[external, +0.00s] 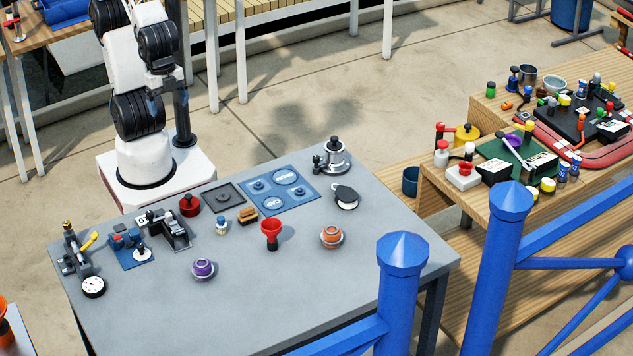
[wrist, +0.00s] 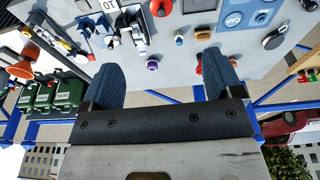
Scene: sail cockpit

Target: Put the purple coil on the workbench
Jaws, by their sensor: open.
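The purple coil (external: 203,267) sits in a small grey dish on the grey-topped table (external: 300,293), near the front left. It also shows in the wrist view (wrist: 152,64), small and far off, between my fingers in the picture. My gripper (wrist: 161,62) has its two blue fingers wide apart with nothing between them. In the external view my arm is folded up over its base behind the table, with its end well above and behind the coil. A wooden bench (external: 432,190) stands at the right with many items on it.
A red funnel-shaped piece (external: 271,232) and an orange coil in a dish (external: 331,236) stand right of the purple coil. A dial gauge (external: 93,287) and blue fixture (external: 130,248) are to its left. Blue posts (external: 400,290) rise at the front right. The table's front is clear.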

